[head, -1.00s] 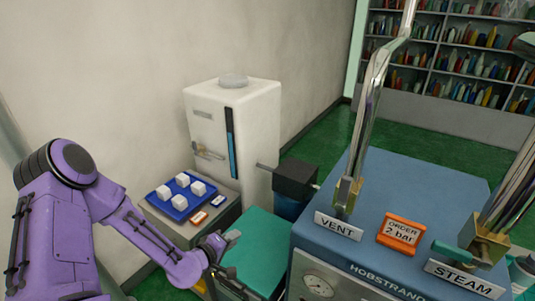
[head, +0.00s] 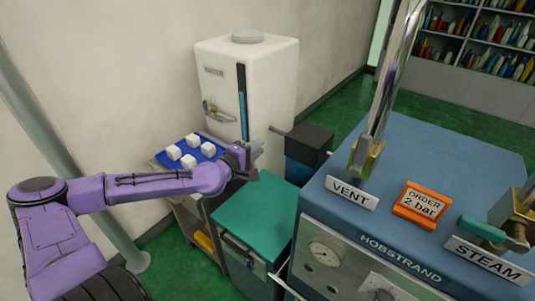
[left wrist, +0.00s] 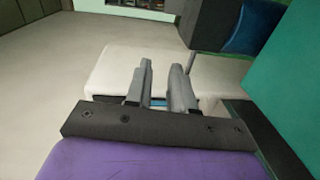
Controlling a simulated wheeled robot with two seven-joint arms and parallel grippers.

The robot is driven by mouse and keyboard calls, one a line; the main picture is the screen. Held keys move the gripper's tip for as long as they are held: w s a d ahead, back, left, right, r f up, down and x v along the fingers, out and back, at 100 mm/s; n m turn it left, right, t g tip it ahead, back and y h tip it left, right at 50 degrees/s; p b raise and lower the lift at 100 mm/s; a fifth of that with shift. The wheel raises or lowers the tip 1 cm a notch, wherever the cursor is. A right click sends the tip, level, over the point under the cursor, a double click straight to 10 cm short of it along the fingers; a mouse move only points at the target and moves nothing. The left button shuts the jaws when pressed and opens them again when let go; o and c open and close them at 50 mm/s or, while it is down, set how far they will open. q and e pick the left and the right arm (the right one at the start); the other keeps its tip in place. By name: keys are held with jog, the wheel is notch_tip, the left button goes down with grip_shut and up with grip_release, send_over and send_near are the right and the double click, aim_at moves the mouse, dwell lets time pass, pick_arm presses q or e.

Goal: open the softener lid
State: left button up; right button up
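A teal lid (head: 262,205) closes the top of a dark bin at the lower middle of the head view. Behind it stands a white tank (head: 270,75) with a round grey cap (head: 247,36), a tap and a blue level strip; its label is too small to read surely. No readable label marks either one as the softener. My left gripper (head: 254,160) is above the teal lid's back left corner, in front of the white tank, apart from the lid. In the left wrist view its two grey fingers (left wrist: 160,85) have a narrow empty gap. My right gripper is out of view.
A blue tray (head: 206,152) with several white cubes lies left of my gripper. A dark box (head: 305,143) with a grey bar stands right of the tank. The blue machine (head: 440,150) with tall pipes fills the right. Green floor shows at the lower left.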

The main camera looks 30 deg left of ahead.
pick_arm(q)
jog(key=w, duration=0.1)
jog(key=w+d, duration=0.1)
jog(key=w, duration=0.2)
jog(key=shift+w+d+r+b, duration=0.25)
jog(key=shift+d+r+b, duration=0.05)
jog(key=shift+r+b, duration=0.1)
jog(key=shift+s+a+f, duration=0.1)
jog(key=shift+s+a, duration=0.15)
jog(key=shift+a, duration=0.1)
grip_shut()
jog(key=shift+w+d, duration=0.2)
jog(key=shift+d, duration=0.05)
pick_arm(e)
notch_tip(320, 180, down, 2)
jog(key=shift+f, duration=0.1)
pick_arm(q)
jog(key=shift+s+a, duration=0.1)
jog(key=shift+a, duration=0.05)
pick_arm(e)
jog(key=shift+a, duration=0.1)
